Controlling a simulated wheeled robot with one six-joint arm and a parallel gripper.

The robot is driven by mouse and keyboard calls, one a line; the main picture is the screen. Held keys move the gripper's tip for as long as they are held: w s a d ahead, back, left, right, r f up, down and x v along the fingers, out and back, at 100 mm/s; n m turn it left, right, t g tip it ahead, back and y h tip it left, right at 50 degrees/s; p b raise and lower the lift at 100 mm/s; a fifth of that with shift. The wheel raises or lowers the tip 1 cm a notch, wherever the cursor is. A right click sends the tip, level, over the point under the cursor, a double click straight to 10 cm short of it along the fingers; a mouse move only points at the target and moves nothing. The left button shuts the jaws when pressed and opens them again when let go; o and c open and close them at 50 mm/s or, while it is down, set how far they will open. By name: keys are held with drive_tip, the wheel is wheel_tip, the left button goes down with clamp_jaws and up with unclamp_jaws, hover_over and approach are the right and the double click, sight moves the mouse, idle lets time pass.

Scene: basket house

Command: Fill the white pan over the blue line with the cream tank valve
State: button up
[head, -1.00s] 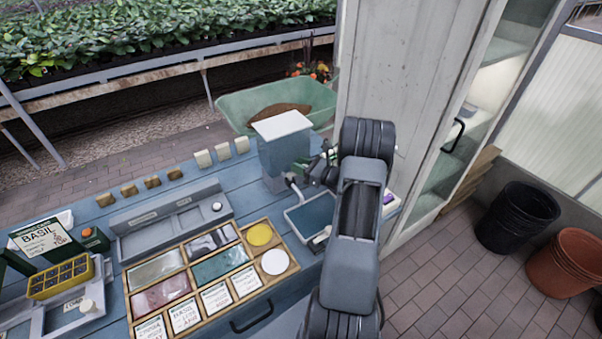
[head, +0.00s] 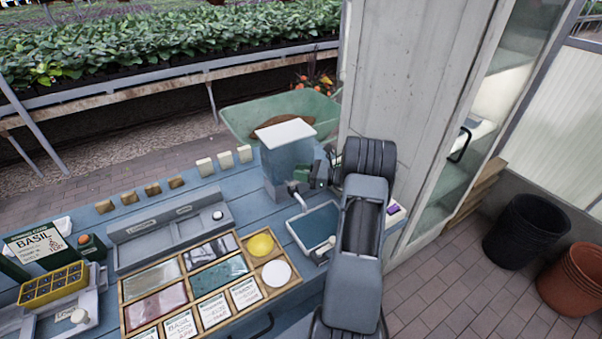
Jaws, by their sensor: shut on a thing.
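A grey-blue tank (head: 288,165) with a white lid stands at the bench's back right. A short grey spout (head: 298,198) comes from its lower front. The white pan (head: 292,232) sits below the spout and holds dark blue-green water; I cannot make out the blue line. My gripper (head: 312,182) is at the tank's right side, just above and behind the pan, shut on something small. The cream valve is not clearly visible there; the dark jaws cover that spot. My arm hides the pan's right side.
A small pale piece (head: 325,248) lies at the pan's front right, beside my arm. A wooden tray (head: 240,246) of seed packets and coloured plates is left of the pan. A grey post (head: 395,95) stands close behind my arm. Several cream blocks (head: 225,161) line the back edge.

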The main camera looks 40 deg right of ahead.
drive_tip(key=o, duration=0.9)
drive_tip(key=b+v, duration=0.2)
drive_tip(key=v, duration=1.1)
drive_tip(key=shift+s+d, duration=0.3)
